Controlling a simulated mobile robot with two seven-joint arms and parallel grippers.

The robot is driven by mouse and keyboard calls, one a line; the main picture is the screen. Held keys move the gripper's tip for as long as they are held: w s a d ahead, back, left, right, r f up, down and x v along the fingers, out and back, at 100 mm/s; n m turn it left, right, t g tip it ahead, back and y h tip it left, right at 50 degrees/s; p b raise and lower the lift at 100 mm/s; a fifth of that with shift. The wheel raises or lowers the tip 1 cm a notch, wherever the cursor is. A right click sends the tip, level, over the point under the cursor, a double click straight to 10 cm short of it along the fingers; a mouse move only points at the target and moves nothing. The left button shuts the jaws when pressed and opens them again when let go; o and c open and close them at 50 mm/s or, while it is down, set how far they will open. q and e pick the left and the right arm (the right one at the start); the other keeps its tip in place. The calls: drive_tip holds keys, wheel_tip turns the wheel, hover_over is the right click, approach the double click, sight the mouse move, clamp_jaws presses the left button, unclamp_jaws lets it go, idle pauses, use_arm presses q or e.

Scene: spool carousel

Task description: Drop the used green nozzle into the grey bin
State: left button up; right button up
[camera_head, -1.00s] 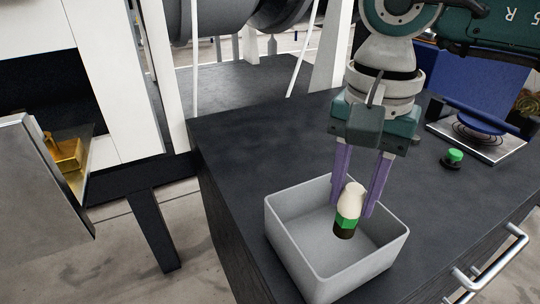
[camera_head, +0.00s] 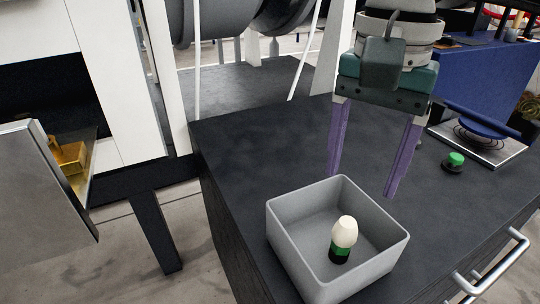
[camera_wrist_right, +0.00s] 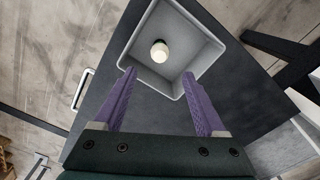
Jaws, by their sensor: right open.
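The used nozzle (camera_head: 342,240), with a cream tip, a green band and a dark base, stands upright inside the grey bin (camera_head: 290,230). In the right wrist view the nozzle (camera_wrist_right: 160,51) shows from above as a pale round shape within the bin (camera_wrist_right: 135,40). My right gripper (camera_head: 361,185) is open and empty, above and behind the bin, with its purple fingers spread wide. In the right wrist view its fingertips (camera_wrist_right: 158,73) lie either side of the bin's near wall, apart from the nozzle. My left gripper is not in view.
A small green-topped dark piece (camera_head: 455,161) stands on the dark countertop (camera_head: 250,150), right of the gripper. A blue machine with a silver plate (camera_head: 490,150) is behind it. A metal handle (camera_head: 500,265) juts out at the front right. A brass part (camera_head: 68,157) sits far left.

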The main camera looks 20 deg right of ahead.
wheel_tip(320, 180, up, 5)
drive_tip(key=shift+a, duration=0.1)
idle(0.4)
